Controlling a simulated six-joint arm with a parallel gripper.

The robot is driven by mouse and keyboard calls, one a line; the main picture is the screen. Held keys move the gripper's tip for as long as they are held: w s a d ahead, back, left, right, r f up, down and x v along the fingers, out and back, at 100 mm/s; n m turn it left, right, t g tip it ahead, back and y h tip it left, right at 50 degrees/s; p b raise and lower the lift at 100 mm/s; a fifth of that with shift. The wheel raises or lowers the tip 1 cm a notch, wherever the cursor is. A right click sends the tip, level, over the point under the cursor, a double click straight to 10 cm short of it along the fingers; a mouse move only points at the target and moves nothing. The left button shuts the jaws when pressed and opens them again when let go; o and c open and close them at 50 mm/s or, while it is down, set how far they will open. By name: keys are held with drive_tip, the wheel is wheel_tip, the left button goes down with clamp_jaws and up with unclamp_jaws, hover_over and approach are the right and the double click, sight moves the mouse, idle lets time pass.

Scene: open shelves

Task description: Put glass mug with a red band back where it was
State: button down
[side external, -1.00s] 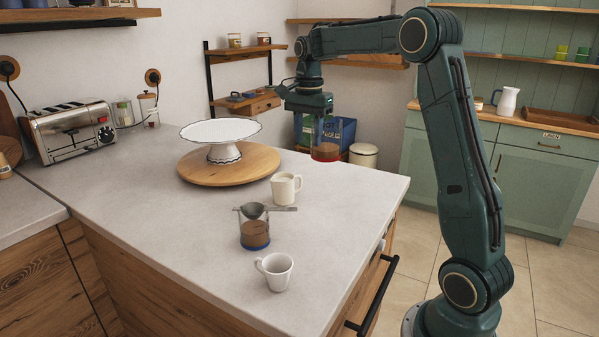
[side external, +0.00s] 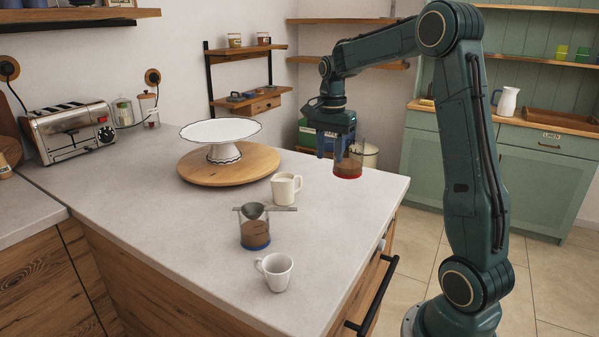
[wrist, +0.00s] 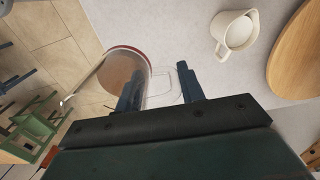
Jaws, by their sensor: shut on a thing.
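The glass mug with a red band (side external: 348,165) holds something brown and hangs upright from my gripper (side external: 336,146), above the far right corner of the counter. In the wrist view the mug (wrist: 127,72) shows at the left, with its clear handle between the fingers of my gripper (wrist: 160,92). The gripper is shut on that handle. Another glass mug with a blue band (side external: 255,233) stands on the counter, also with brown contents, and a small strainer (side external: 254,210) lies across its top.
A white cup (side external: 276,271) is near the front. A toaster (side external: 72,133) sits at the left. The right side of the counter is clear.

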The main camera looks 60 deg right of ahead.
sight(329, 160)
wheel_tip(329, 160, down, 10)
drive_tip(key=shift+f, duration=0.15)
drive_tip(key=shift+f, duration=0.1)
drive_tip(key=shift+f, duration=2)
drive_tip(key=shift+f, duration=0.15)
drive_tip(key=c, duration=0.9)
unclamp_jaws()
wheel_tip(329, 160, up, 11)
drive_tip(key=shift+f, duration=0.1)
drive_tip(key=shift+r, duration=0.75)
